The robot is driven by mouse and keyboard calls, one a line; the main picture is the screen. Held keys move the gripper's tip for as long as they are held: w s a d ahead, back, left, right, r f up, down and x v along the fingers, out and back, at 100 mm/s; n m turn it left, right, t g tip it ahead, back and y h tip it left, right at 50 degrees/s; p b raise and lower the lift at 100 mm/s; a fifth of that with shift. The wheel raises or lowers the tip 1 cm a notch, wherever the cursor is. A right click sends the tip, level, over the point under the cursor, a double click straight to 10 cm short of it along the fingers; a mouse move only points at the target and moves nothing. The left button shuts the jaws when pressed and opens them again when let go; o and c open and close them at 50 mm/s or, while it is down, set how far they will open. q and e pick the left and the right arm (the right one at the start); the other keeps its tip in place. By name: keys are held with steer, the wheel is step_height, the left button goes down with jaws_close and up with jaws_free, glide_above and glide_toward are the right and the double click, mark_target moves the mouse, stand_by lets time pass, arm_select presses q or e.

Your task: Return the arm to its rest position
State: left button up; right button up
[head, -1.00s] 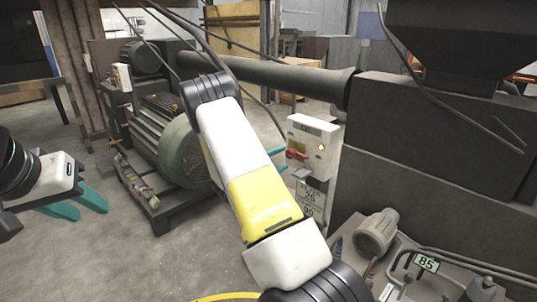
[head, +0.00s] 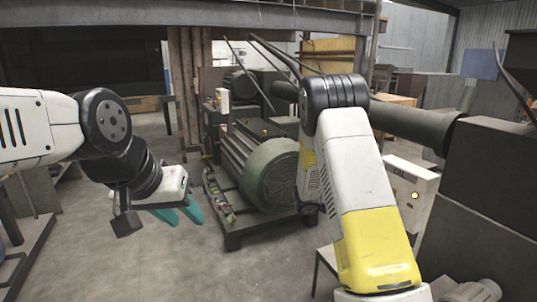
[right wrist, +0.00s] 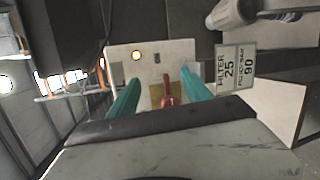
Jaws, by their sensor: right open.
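My right arm, white and yellow with black joints, rises in front of the white control box (head: 408,192) in the head view and hides part of it. My right gripper (right wrist: 160,79) shows in the right wrist view with its two teal fingers spread apart. A red handle (right wrist: 171,92) on the box front (right wrist: 152,52) appears between the fingers; I cannot tell whether they touch it. An amber light shows on the box. My left gripper (head: 188,215) hangs at the left in the head view, its teal fingers apart with nothing seen between them.
A green motor (head: 270,172) on a dark pallet stands behind the arms. A dark pipe (head: 415,122) runs to a large dark machine (head: 490,185) at the right. A filter sign (right wrist: 236,67) is beside the box. Open floor (head: 160,265) lies at front left.

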steer(key=s+a+r+m+g+y, duration=0.1)
steer(key=s+a+r+m+y, duration=0.2)
steer(key=s, duration=0.4)
steer(key=s+a+r+g+y, duration=0.25)
steer(key=s+y, duration=0.25)
steer(key=s, duration=0.3)
steer(key=s+a+r+t+y, duration=0.3)
steer(key=s+a+r+y, duration=0.1)
steer(key=a, duration=0.4)
steer(key=s+a+r+t+y, duration=0.4)
steer(key=s+a+r+y, duration=0.1)
steer(key=a, duration=0.4)
steer(key=shift+s+r, duration=0.6)
steer(key=shift+s, duration=0.45)
